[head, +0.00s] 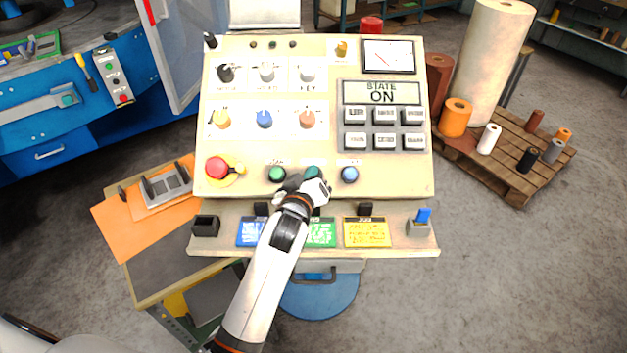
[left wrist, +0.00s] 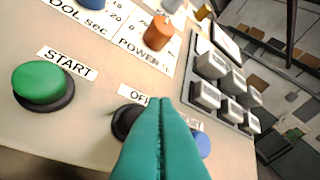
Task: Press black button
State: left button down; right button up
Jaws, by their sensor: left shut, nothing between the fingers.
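The black button (left wrist: 124,121), under a label starting "OF", shows in the left wrist view, partly hidden behind my fingers. It sits between the green START button (left wrist: 40,84) and a blue button (left wrist: 203,145). My left gripper (left wrist: 162,103) has teal fingers closed together, with nothing between them. Its tips overlap the right side of the black button; I cannot tell whether they touch it. In the head view the left gripper (head: 314,174) is over the button row between the green button (head: 277,174) and the blue button (head: 349,174), hiding the black one. My right gripper is not in view.
The cream control panel (head: 385,187) carries a red emergency knob (head: 217,168), several coloured knobs, and a display (head: 381,92) reading "STATE ON". Coloured note cards lie on the lower ledge. A pallet (head: 510,180) with rolls stands at right.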

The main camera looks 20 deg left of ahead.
pick_arm(q)
jog(key=shift+w+a+f, duration=0.1)
jog(key=shift+w+f, duration=0.2)
jog(key=shift+f, duration=0.2)
dwell(1.8)
jog(key=shift+w+f+b, duration=0.25)
jog(key=shift+f+b, duration=0.05)
jog(key=shift+b, duration=0.05)
jog(key=shift+w+a+f+b, duration=0.15)
jog(key=shift+w+f+b, duration=0.2)
jog(key=shift+f, duration=0.1)
dwell(0.7)
jog(key=shift+s, duration=0.1)
jog(key=shift+s+r+p, duration=0.5)
jog(key=shift+r+p, duration=0.25)
jog(key=shift+p, duration=0.2)
